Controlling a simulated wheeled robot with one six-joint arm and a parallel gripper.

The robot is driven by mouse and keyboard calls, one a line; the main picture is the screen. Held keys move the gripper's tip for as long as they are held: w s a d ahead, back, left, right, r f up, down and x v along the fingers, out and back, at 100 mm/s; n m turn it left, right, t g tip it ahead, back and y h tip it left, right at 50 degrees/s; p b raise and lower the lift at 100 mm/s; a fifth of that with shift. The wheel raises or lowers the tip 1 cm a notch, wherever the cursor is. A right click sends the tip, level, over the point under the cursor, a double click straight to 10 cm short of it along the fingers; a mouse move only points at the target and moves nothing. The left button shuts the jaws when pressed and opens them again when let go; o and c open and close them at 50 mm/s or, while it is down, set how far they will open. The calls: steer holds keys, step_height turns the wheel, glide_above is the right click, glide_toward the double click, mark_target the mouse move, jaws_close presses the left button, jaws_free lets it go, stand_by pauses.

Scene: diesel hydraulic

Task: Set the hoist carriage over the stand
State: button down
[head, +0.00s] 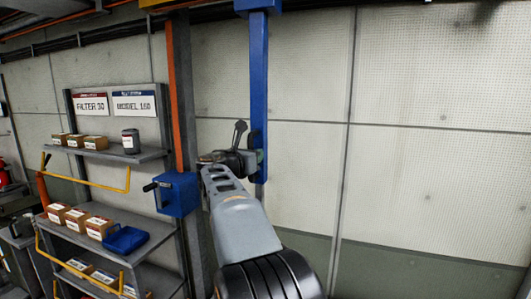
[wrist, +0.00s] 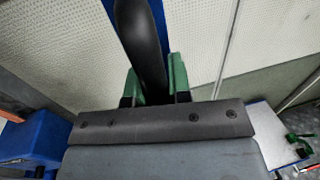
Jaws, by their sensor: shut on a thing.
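My gripper (wrist: 156,88) has green fingers shut on a dark curved handle (wrist: 142,40), seen in the wrist view. A blue upright post (wrist: 105,8) stands just behind it; in the head view the blue post (head: 258,90) rises to a blue block (head: 257,5) at the top edge. In the head view my gripper (head: 258,157) is at the post's lower part, mostly hidden by my arm. What the handle joins is hidden. I cannot make out the hoist carriage or the stand for certain.
A blue box with a black crank (head: 176,193) is mounted left of my arm, by an orange upright (head: 180,95). Shelves (head: 105,152) with cartons, a can and a blue tray (head: 125,239) stand further left. The pale wall (head: 430,130) on the right is bare.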

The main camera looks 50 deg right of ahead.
steer(key=w, duration=0.1)
steer(key=w+a+p, duration=0.1)
steer(key=w, duration=0.2)
steer(key=shift+a+r, duration=0.15)
steer(key=shift+a, duration=0.25)
steer(key=shift+w, duration=0.1)
steer(key=c, duration=1.1)
jaws_free()
steer(key=shift+w+a, duration=0.1)
steer(key=shift+w, duration=0.05)
steer(key=shift+o, duration=0.2)
steer(key=s+a+b, duration=0.3)
steer(key=a, duration=1)
steer(key=shift+a, duration=0.2)
